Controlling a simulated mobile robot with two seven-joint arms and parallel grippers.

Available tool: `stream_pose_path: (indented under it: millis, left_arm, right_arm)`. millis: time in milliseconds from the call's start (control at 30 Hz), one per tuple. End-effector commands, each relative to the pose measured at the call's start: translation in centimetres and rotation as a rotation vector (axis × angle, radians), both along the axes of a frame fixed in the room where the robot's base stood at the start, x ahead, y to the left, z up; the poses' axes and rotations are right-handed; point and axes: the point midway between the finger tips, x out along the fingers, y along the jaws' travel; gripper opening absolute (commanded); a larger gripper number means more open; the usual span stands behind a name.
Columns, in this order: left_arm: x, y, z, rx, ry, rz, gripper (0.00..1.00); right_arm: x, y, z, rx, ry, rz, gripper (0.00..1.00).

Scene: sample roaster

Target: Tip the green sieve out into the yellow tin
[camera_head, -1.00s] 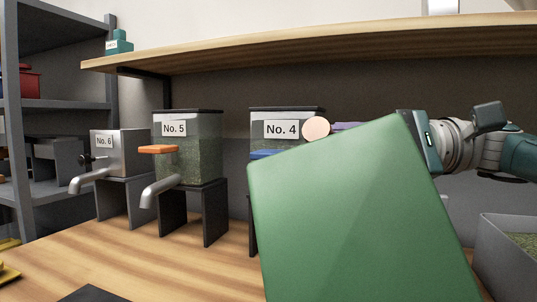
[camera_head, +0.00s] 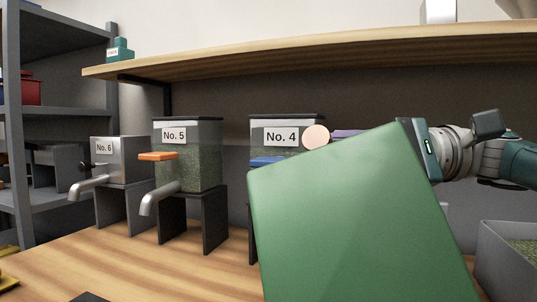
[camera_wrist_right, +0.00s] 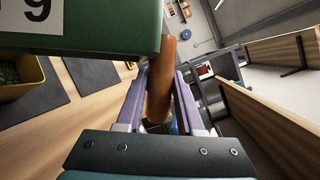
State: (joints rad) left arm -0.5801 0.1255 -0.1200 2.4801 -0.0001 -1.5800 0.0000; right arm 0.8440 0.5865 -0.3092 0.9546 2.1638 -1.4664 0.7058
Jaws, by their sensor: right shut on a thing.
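The green sieve (camera_head: 355,225) fills the lower right middle of the head view as a large tilted green box. Its inside and any contents are hidden. In the wrist view part of its green wall (camera_wrist_right: 110,28) shows, with a label ending in 9. My right gripper (camera_wrist_right: 160,85) is shut on the sieve's brown handle (camera_wrist_right: 159,75), between purple fingers. The handle's pale round end (camera_head: 316,134) shows in the head view. A yellow container (camera_wrist_right: 36,82), apparently the yellow tin, stands on the worktop at the wrist view's left, partly cut off. My left gripper is out of view.
Dispensers No. 6 (camera_head: 133,160), No. 5 (camera_head: 200,165) and No. 4 (camera_head: 262,135) stand along the back with spouts or levers. A wooden shelf (camera_head: 300,54) runs above. A grey bin (camera_head: 505,255) stands at the right. Bare worktop (camera_head: 130,265) lies front left.

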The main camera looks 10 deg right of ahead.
Motion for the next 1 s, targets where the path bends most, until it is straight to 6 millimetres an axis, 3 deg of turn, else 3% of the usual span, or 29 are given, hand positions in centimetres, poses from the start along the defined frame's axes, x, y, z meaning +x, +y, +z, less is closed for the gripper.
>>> stream_pose_path:
  millis: [367,700,1000]
  left_arm:
    - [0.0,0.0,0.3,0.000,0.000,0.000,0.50]
    - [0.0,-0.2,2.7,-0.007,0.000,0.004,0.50]
    - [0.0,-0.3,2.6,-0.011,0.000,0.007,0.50]
  right_arm:
    - [0.0,0.0,0.4,0.002,0.000,0.000,0.00]
    - [0.0,0.0,3.1,0.002,0.000,0.001,0.00]
    - [0.0,0.0,3.1,0.001,0.000,0.000,0.00]
